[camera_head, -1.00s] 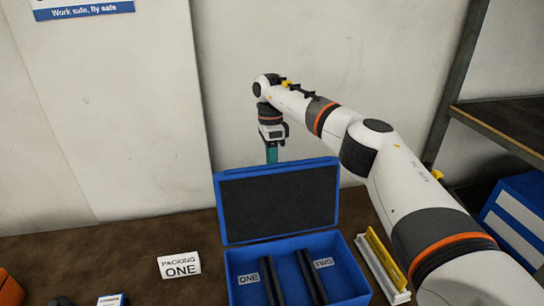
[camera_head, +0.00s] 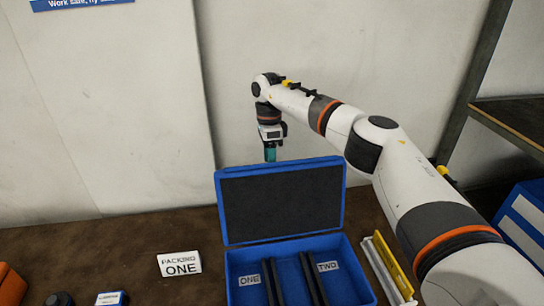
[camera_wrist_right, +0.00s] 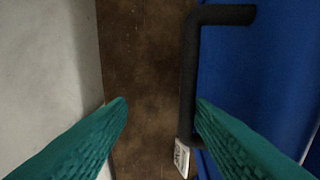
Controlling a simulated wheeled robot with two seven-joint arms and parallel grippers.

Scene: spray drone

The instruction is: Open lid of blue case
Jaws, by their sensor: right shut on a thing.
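The blue case (camera_head: 350,290) stands on the brown table with its lid (camera_head: 283,200) raised and leaning back, the dark lining facing me. My right gripper (camera_head: 270,155) points down just behind the lid's top edge, its teal fingers partly hidden by the lid. In the right wrist view, the two teal fingers (camera_wrist_right: 162,102) have the lid's black handle (camera_wrist_right: 188,90) at the right-hand fingertip. The blue lid fills that view's right side. A gap shows by the left-hand finger, and the contact is hard to see. My left gripper is out of view.
Inside the case are dark dividers and labels ONE (camera_head: 249,280) and TWO (camera_head: 328,266). A PACKING ONE sign (camera_head: 179,265) stands left of it. A yellow and white rack (camera_head: 388,265) is close on its right. A wall (camera_head: 290,80) rises behind.

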